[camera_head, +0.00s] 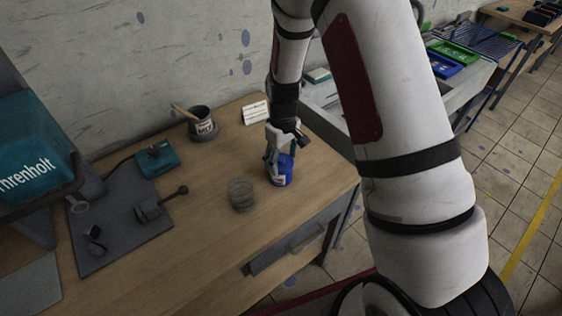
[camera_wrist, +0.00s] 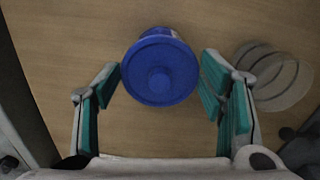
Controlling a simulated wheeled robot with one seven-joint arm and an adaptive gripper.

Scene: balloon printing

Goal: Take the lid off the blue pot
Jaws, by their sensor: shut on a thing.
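The blue pot (camera_head: 281,171) stands on the wooden table near its right edge, with a pale label on its side. Its round blue lid (camera_wrist: 160,75) has a raised centre and fills the space between the fingertips in the wrist view. My gripper (camera_head: 279,150) comes down from above and is shut on the lid, one teal-padded finger on each side. The lid looks to be on the pot or right over it; I cannot tell if there is a gap. The gripper hides much of the lid in the head view.
A clear open jar (camera_head: 241,195) stands just left of the pot. A dark cup with a stick (camera_head: 203,125) and a white card (camera_head: 255,112) are behind. A dark mat with tools (camera_head: 110,235) lies at left. The front of the table is clear.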

